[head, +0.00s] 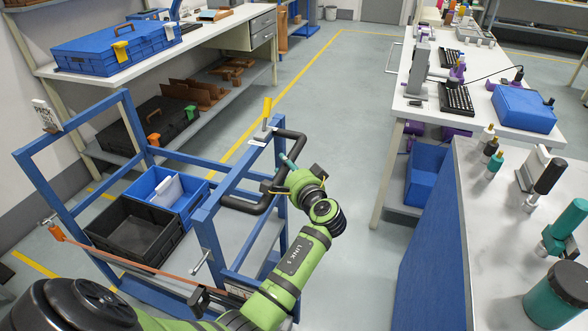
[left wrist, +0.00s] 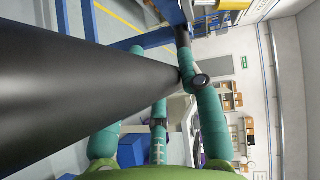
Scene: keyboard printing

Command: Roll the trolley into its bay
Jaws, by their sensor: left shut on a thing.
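The trolley (head: 45,177) has a blue frame and stands on the grey floor at the left of the head view. A black bent push handle (head: 290,135) is fixed to its near right end. My left gripper (head: 286,164) is shut on this handle. In the left wrist view the black handle (left wrist: 80,85) crosses large in front of the camera, with my teal gripper fingers (left wrist: 185,85) at it. The trolley carries a black crate (head: 132,229) and a blue crate (head: 187,172) with a white thing inside. Yellow floor lines (head: 240,148) run past it; which area is the bay, I cannot tell.
A white bench (head: 150,62) with a lower shelf stands at the back left, holding a blue case (head: 90,52). Another bench with keyboards (head: 455,98) and a nearer counter (head: 480,215) stand at the right. The aisle floor (head: 335,105) between is clear.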

